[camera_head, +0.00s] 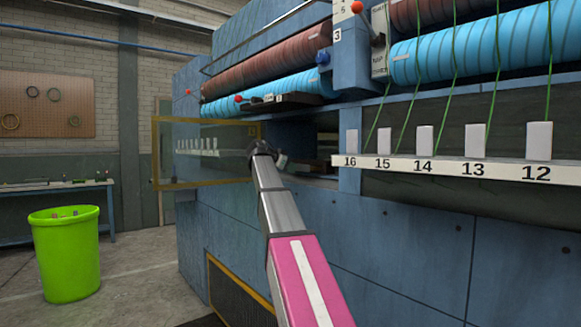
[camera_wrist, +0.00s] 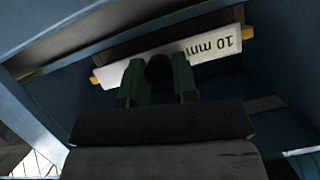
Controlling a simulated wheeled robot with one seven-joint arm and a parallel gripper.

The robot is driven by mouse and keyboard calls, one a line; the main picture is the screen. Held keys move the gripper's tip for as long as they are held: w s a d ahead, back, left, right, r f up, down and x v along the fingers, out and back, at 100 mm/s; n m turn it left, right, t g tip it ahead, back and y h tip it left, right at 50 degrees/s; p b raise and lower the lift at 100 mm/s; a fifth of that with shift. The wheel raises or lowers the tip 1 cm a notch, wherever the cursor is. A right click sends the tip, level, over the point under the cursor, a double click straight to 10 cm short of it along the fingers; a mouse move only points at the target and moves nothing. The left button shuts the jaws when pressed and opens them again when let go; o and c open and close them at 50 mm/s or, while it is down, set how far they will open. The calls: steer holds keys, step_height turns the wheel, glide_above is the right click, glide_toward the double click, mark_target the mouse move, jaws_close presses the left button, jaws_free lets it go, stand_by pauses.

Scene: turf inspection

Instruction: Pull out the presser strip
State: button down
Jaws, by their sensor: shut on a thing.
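The presser strip (camera_wrist: 212,52) is a white bar with yellow ends, marked "10 mm" upside down in the wrist view. It lies slightly tilted across the inside of a blue recess in the machine. My gripper (camera_wrist: 158,68) has its two dark green fingers on either side of a dark round knob at the strip's front, shut on it. The fingers hide part of the strip's middle. In the head view my arm reaches into the dark opening (camera_head: 312,150) of the machine, and the strip itself cannot be made out there.
The blue recess walls (camera_wrist: 55,95) lie close around my gripper. A yellow-framed clear guard (camera_head: 215,135) stands open left of the opening. A white numbered rail (camera_head: 450,168) with white blocks runs to the right. A green bin (camera_head: 66,255) stands on open floor at left.

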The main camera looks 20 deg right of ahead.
steer(key=shift+a, duration=0.2)
stand_by(0.3)
steer(key=s+a, duration=0.3)
steer(key=a, duration=0.6)
steer(key=shift+s+a, duration=0.15)
steer(key=shift+s, duration=0.1)
stand_by(1.0)
steer(key=a+f+n+t+y, duration=0.2)
steer(key=a+f+n+y, duration=0.1)
steer(key=f, duration=0.4)
steer(key=w+a+f+n+t+y, duration=0.1)
steer(key=a+f+n+t+y, duration=0.1)
steer(key=f+n+y, duration=0.3)
steer(key=a+f+n+t+y, duration=0.3)
steer(key=f+n+t+y, duration=0.1)
steer(key=f, duration=0.5)
steer(key=shift+w+a+f+n, duration=0.3)
steer(key=shift+f+n, duration=0.05)
steer(key=shift+n, duration=0.25)
